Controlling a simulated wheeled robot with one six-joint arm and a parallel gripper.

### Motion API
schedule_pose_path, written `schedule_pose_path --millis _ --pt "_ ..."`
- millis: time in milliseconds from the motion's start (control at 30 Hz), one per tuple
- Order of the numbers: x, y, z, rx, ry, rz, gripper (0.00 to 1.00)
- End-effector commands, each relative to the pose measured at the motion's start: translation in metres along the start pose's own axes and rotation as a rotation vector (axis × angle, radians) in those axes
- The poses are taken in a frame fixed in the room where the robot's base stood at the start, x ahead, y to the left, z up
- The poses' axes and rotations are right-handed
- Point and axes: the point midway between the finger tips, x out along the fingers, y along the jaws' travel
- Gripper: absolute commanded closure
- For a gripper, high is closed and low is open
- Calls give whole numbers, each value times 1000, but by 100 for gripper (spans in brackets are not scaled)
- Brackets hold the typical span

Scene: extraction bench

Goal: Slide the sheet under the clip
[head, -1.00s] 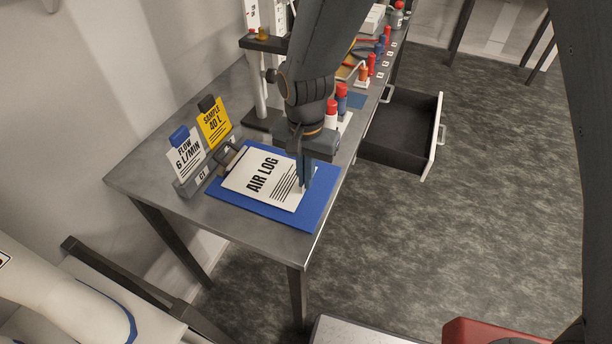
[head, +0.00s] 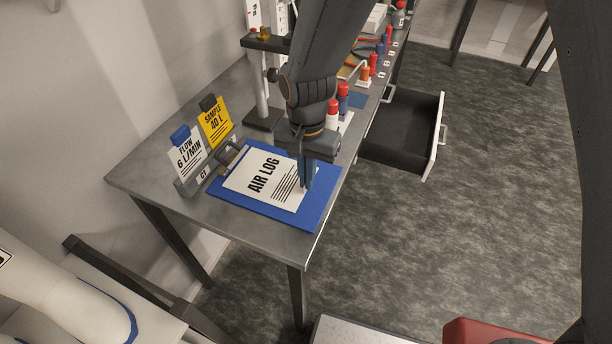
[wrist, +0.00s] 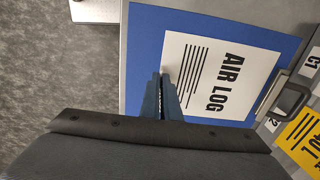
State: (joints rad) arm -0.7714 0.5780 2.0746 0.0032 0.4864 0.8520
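The white AIR LOG sheet (head: 262,178) lies flat on the blue clipboard (head: 310,216) at the near end of the bench. The metal clip (head: 230,156) is at the board's left end; in the wrist view the clip (wrist: 291,99) is at right. The sheet's clip-side edge (wrist: 268,82) lies close to the clip; I cannot tell whether any of it is under. My gripper (head: 306,186) points down at the sheet's opposite edge. In the wrist view its fingertips (wrist: 160,76) are close together at that edge, apparently touching the sheet, with nothing visible gripped between them.
A yellow SAMPLE card (head: 215,124) and a white FLOW card (head: 189,157) stand behind the clip. A stand (head: 262,122) and red- and blue-capped bottles (head: 342,98) are farther along the bench. An open drawer (head: 405,132) juts out at right.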

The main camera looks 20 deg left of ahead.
Motion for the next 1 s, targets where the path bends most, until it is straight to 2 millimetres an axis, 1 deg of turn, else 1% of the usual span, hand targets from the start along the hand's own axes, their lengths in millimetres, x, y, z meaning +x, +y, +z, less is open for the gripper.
schedule_pose_path --millis 233,300,367,400,667,767,867,1000 --pt "0 0 0 0 0 0 100" --pt "0 0 0 0 0 0 87" --pt "0 0 0 0 0 0 77" --pt "0 0 0 0 0 0 76" --pt "0 0 0 0 0 0 76" --pt "-4 -1 -1 0 1 -1 76" --pt "-15 -1 -1 0 2 -3 76" --pt "-34 -1 -2 0 4 -4 76"
